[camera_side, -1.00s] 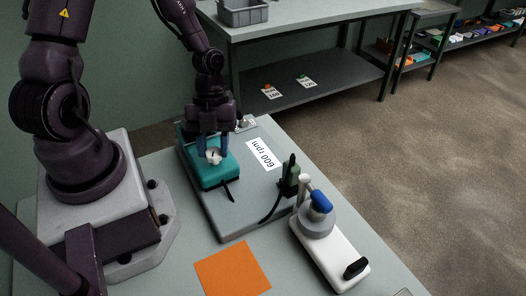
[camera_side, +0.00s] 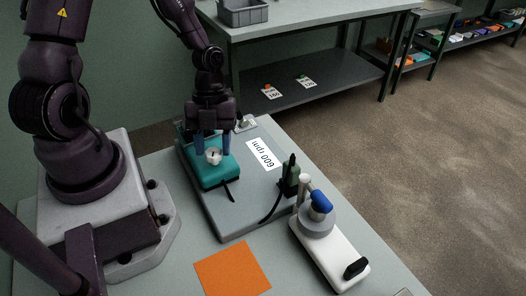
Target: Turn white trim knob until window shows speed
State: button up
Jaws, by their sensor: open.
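The white trim knob (camera_side: 213,156) stands on top of a teal box (camera_side: 218,174) on a grey panel (camera_side: 222,217). My gripper (camera_side: 213,146) points down over the box, with its blue fingertips on either side of the knob. It is open, and the gap between fingers and knob is too small to judge. A white label reading 600 rpm (camera_side: 264,155) lies on the panel to the right, upside down in the picture. I cannot make out a window or any reading in it.
A dark green plug-like part (camera_side: 290,178) with a black cable stands at the panel's right. An orange square (camera_side: 232,271) lies in front. A small metal plate (camera_side: 245,122) sits behind.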

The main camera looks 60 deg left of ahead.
jog(key=shift+r, duration=2.75)
jog(key=o, duration=0.3)
jog(key=shift+v, duration=3)
